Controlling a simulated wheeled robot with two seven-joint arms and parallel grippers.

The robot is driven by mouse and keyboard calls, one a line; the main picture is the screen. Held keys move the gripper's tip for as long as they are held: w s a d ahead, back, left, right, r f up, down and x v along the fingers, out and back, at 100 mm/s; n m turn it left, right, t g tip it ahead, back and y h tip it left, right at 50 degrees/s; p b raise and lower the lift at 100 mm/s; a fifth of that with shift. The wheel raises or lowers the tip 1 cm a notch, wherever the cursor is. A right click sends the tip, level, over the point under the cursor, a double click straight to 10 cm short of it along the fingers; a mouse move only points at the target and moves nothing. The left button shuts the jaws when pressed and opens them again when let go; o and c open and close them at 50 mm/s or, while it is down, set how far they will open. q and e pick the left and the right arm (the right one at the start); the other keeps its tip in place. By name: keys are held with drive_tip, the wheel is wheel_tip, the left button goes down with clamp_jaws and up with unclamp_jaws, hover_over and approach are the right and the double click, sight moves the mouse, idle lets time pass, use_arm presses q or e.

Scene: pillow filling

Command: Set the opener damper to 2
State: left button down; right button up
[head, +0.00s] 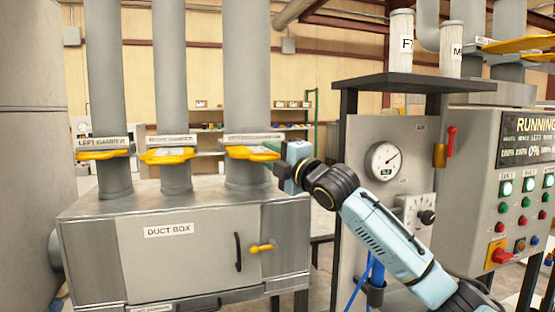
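Three grey duct pipes stand on the metal duct box. The third pipe from the left carries a damper with a label too small to read surely and a yellow handle (250,153); it fits the opener damper. My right gripper (282,168) is at the right end of this handle, close to or touching it. Its fingers are small and partly hidden, so I cannot tell whether they are open or shut on the handle. The damper's scale marks are not readable. My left gripper is not in view.
The left damper (103,154) and right damper (168,155) have similar yellow handles on the other pipes. The duct box (190,250) has a black door handle and a yellow latch. A gauge panel (385,135) and a control box (480,200) reading RUNNING stand at right.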

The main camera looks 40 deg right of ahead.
drive_tip(key=b+v, duration=0.5)
drive_tip(key=v, duration=0.8)
drive_tip(key=shift+s+b, duration=0.2)
drive_tip(key=shift+b, duration=0.15)
drive_tip(key=shift+r, duration=0.1)
